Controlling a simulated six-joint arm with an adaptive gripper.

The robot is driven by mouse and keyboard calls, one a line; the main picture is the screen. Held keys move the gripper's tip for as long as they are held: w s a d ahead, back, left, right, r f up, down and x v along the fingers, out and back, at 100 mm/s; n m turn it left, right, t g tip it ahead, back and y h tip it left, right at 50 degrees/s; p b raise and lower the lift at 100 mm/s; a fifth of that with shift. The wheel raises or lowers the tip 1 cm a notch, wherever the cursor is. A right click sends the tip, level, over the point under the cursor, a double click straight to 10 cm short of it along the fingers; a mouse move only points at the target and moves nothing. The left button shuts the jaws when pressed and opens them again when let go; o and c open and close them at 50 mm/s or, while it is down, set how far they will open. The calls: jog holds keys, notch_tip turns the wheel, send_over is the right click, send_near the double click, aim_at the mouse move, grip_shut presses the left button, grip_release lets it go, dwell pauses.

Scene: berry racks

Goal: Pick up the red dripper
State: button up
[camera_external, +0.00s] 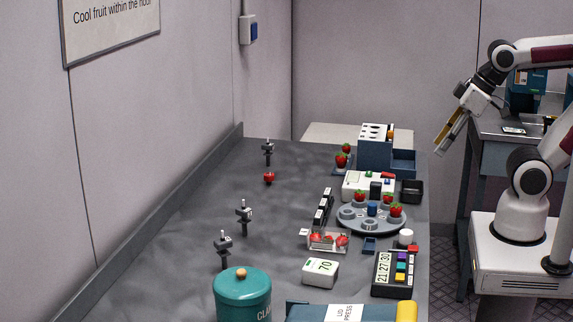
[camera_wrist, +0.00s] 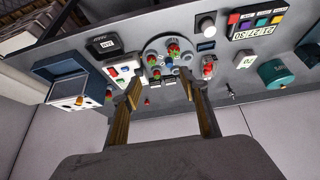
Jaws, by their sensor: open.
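A small red piece (camera_external: 269,177), which looks like the red dripper, lies on the grey table toward the wall side, just in front of a small black stand (camera_external: 267,150). In the wrist view, a small red spot (camera_wrist: 148,101), likely the same piece, shows between my fingers; its shape is too small to tell. My gripper (camera_external: 440,146) is open and empty, raised off the right side of the table, far from the red piece. Its two fingers (camera_wrist: 160,88) show spread apart in the wrist view.
A round grey carousel (camera_external: 345,226) with strawberries, a clear punnet (camera_external: 311,241), a blue rack box (camera_external: 374,153) and a keypad device (camera_external: 382,290) stand along the right. A teal canister (camera_external: 243,300) stands in front. Two more black stands (camera_external: 244,215) line the left. Table around the red piece is mostly clear.

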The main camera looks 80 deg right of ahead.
jog(key=w+d+r+m+t+h, duration=0.1)
jog(key=w+d, duration=0.2)
jog(key=w, duration=0.4)
jog(key=w+d+r+t+h, duration=0.1)
jog(key=w+d+r, duration=0.15)
jog(key=w, duration=0.55)
jog(key=n+t+y, duration=0.1)
jog(key=t+y, duration=0.1)
jog(key=t, duration=0.2)
send_over(269, 179)
jog(key=s+d, duration=0.2)
notch_tip(269, 179, down, 16)
jog(key=shift+a, duration=0.15)
jog(key=shift+s, duration=0.1)
jog(key=shift+f, duration=1.75)
